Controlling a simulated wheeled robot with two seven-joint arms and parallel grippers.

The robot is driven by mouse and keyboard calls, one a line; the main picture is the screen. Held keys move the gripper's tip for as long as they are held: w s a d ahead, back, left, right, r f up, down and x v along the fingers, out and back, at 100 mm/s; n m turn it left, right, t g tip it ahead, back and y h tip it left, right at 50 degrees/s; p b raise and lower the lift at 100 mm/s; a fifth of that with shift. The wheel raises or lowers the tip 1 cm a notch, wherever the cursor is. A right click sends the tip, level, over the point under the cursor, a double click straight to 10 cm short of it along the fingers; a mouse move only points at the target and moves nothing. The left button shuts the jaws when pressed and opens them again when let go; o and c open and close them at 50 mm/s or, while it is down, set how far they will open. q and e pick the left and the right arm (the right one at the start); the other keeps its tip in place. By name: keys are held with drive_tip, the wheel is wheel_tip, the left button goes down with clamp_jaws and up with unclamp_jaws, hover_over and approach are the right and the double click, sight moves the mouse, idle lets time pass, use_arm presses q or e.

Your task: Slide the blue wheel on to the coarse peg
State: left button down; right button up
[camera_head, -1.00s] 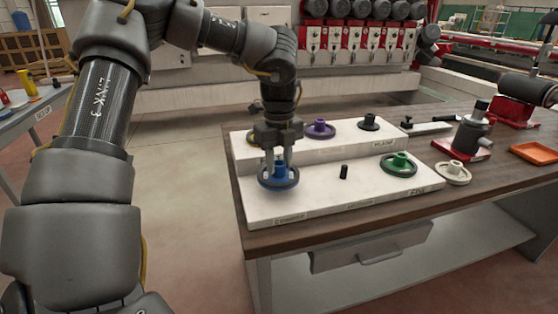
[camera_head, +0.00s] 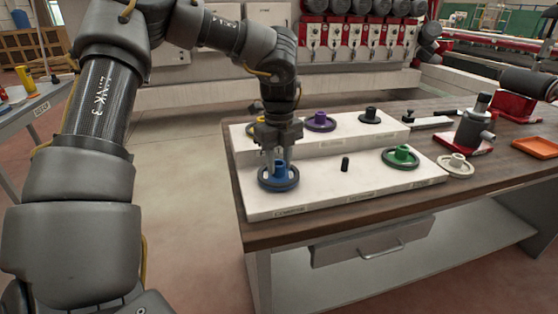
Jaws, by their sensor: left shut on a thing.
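My left gripper (camera_head: 279,165), pointing down, is shut on the blue wheel (camera_head: 278,180). The wheel is level, at the left end of the lower step of the white rack (camera_head: 310,197), above the label that appears to read coarse. The coarse peg is hidden by the wheel and gripper, so I cannot tell how far the wheel sits around it or whether it touches the rack. My right gripper is not in view.
A bare black peg (camera_head: 345,164) stands mid-step; a green wheel (camera_head: 401,157) sits at right. A cream wheel (camera_head: 456,166) lies beside the rack.

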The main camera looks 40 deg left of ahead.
use_arm(q)
drive_tip(key=shift+f+b, duration=0.3)
drive_tip(key=shift+f, duration=0.2)
drive_tip(key=c, duration=0.9)
unclamp_jaws()
wheel_tip(320, 180, up, 11)
drive_tip(key=p, duration=0.2)
drive_tip(key=shift+p, duration=0.3)
